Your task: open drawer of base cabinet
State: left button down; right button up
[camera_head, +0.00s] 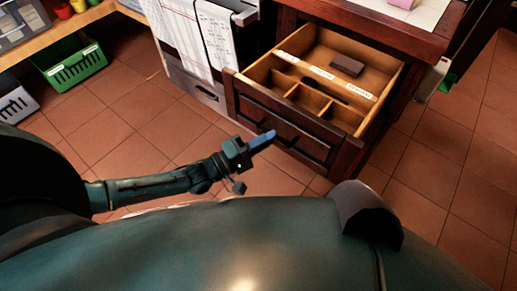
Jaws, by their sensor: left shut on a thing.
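The base cabinet (388,36) of dark wood stands at the upper right. Its drawer (258,98) is pulled well out, and its divided inside shows. In the drawer lie a dark brown block (346,66), a thin dark item and several pale labelled strips. The drawer front carries a dark bar handle (280,128). My left gripper (264,141) is at the drawer front, with its blue fingers at the handle. It is shut on the handle, though the exact contact is hard to see. My right gripper is out of view.
An oven with towels (183,32) hangs left of the drawer. A green basket (72,68) and a grey-white basket (14,103) stand at the left under a wooden shelf. The tiled floor (130,120) is clear between them and the drawer.

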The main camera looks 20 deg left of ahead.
aim_at(279, 128)
pick_arm(q)
jog(key=w, duration=0.1)
jog(key=w+d+b, duration=0.1)
jog(key=w, duration=0.1)
jog(key=shift+w+f, duration=0.1)
jog(key=shift+f, duration=0.05)
jog(key=shift+w+d, duration=0.15)
jog(key=shift+w, duration=0.1)
jog(key=c, duration=1.5)
grip_release()
